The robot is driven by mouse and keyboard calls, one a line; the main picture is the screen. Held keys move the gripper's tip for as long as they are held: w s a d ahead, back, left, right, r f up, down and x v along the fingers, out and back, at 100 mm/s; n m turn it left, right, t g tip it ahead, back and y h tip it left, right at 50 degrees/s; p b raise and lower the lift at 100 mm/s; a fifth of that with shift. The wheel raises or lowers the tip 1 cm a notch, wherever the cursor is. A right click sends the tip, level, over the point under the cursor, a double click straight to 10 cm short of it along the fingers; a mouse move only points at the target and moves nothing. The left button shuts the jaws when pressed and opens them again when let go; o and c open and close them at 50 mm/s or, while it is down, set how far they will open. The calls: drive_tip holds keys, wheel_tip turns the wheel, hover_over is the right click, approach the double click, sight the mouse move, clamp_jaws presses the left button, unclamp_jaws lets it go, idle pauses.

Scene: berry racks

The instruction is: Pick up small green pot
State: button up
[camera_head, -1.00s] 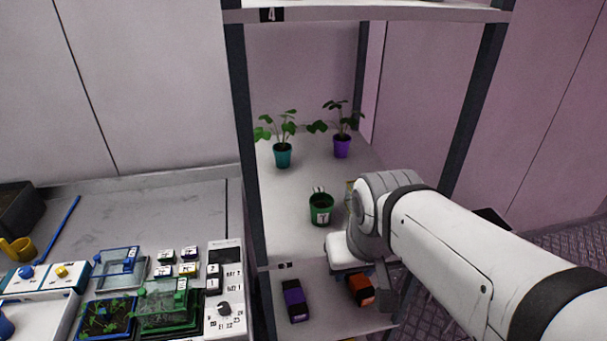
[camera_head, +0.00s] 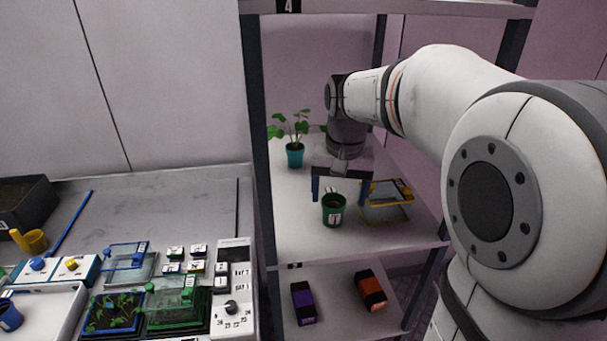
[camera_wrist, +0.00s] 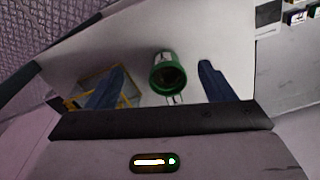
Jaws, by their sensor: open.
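The small green pot (camera_head: 333,212) stands upright on the middle rack shelf, with a white label on its front and dark contents. In the wrist view the green pot (camera_wrist: 168,74) lies between the two blue fingers of my gripper (camera_wrist: 158,84), nearer the right finger. My gripper (camera_head: 341,186) is open and empty. In the head view it shows just behind and above the pot. I cannot tell whether either finger touches the pot.
A teal pot with a plant (camera_head: 295,155) stands behind to the left. A yellow-rimmed clear container (camera_head: 385,213) sits right of the green pot, close to one finger. A purple box (camera_head: 303,303) and an orange box (camera_head: 371,291) lie on the lower shelf.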

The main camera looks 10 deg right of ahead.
sight(333, 210)
drive_tip(key=shift+m+g, duration=0.4)
drive_tip(key=w, duration=0.2)
drive_tip(key=w+f, duration=0.1)
drive_tip(key=w, duration=0.2)
drive_tip(key=shift+a+f, duration=0.1)
drive_tip(key=shift+a, duration=0.05)
drive_tip(key=shift+w+f, duration=0.15)
drive_tip(key=shift+f, duration=0.1)
drive_tip(key=f, duration=0.5)
drive_tip(key=f+p, duration=0.1)
drive_tip(key=f, duration=0.1)
drive_tip(key=shift+s+d+f, duration=0.15)
drive_tip(key=shift+s+d, duration=0.15)
drive_tip(key=c, duration=1.1)
